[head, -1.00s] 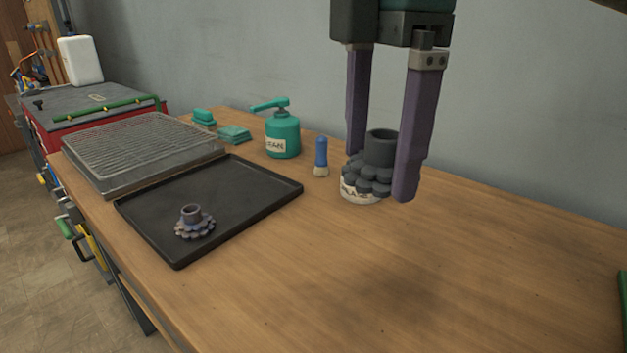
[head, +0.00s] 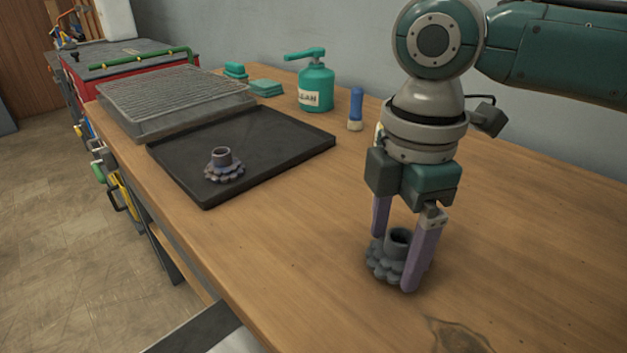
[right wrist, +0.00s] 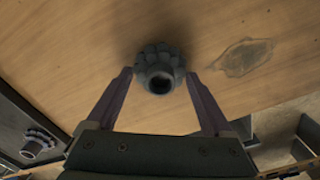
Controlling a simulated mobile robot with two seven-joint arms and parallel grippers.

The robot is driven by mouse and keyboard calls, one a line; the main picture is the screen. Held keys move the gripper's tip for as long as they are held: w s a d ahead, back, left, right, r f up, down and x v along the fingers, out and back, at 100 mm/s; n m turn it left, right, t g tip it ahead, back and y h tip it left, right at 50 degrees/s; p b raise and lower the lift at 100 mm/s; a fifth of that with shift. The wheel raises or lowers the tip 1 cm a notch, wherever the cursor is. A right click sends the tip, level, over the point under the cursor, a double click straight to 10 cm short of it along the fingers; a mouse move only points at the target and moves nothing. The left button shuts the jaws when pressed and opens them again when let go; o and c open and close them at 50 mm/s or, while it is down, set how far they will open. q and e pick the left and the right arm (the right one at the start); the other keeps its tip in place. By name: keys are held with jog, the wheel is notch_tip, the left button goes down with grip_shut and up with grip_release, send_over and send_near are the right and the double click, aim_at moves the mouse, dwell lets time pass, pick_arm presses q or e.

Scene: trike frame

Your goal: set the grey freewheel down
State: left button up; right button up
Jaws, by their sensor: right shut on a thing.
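The grey freewheel (head: 383,262), a dark toothed ring with a raised hollow hub, is between the purple fingers of my right gripper (head: 397,264). The gripper points down and is shut on it. The freewheel is upright, at or just above the bare wooden bench top (head: 290,225); I cannot tell whether it touches. In the right wrist view the freewheel (right wrist: 160,68) shows between the fingertips, with dark shadow around it. My left gripper is not in view.
A black tray (head: 290,150) holds another toothed part with a hub (head: 224,168). Behind are a wire rack (head: 170,95), a teal pump bottle (head: 316,88) and a blue-handled brush (head: 356,105). The bench around the held freewheel is clear. A dark stain (head: 460,335) lies in front.

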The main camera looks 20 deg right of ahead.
jog(key=shift+f, duration=0.4)
jog(key=shift+f, duration=0.1)
jog(key=o, duration=1.5)
